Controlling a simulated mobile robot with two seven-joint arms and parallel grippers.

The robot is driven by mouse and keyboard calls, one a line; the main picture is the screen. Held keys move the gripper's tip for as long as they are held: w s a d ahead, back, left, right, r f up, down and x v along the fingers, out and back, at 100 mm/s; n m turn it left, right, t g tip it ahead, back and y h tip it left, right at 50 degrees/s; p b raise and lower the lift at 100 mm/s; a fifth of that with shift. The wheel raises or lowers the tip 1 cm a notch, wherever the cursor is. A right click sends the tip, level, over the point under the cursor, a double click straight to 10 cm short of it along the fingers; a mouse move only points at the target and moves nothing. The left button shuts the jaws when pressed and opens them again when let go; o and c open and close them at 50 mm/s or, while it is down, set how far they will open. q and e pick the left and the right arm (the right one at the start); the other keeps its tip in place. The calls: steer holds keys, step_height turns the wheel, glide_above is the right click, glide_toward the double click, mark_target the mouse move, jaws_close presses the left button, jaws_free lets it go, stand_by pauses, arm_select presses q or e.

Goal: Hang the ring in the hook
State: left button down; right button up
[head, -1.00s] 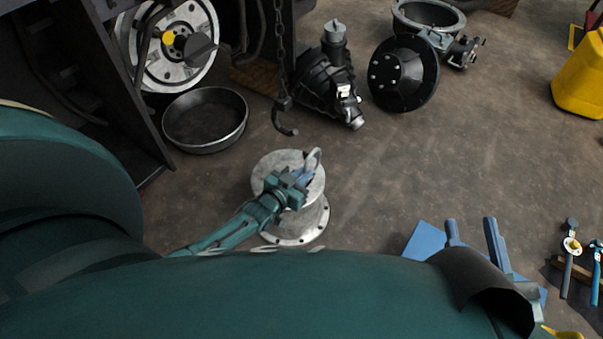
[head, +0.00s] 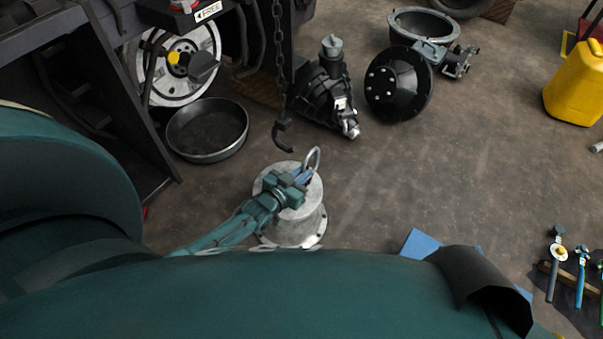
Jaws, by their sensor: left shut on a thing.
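My left gripper (head: 303,176) is shut on a silver ring (head: 317,153), whose loop stands up beyond the fingertips. It is over a round grey metal hub-like part (head: 307,213) on the floor. The dark hook (head: 283,137) hangs on a chain (head: 279,50) just up and left of the ring in the picture. The ring and hook appear apart; their depth gap is hard to judge. My right gripper is not in view.
A round metal pan (head: 208,155) lies at left beside the forklift frame (head: 110,85). A dark gearbox-like part (head: 325,90) and a black flanged part (head: 398,85) sit behind. A yellow can (head: 577,85) and tools (head: 558,265) are at right. Open floor lies right of centre.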

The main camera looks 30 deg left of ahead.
arm_select(q)
steer(key=shift+r, duration=0.3)
steer(key=w+a+b, duration=0.1)
steer(key=a+b, duration=0.1)
steer(key=a, duration=0.5)
steer(key=shift+a+f, duration=0.2)
steer(key=shift+a, duration=0.15)
steer(key=shift+w, duration=0.1)
stand_by(0.4)
steer(key=shift+a+f+b, duration=0.25)
steer(key=shift+f+b, duration=0.25)
steer(key=shift+b, duration=0.05)
steer(key=shift+a+f+b, duration=0.25)
steer(key=shift+f+b, duration=0.2)
steer(key=shift+b, duration=0.1)
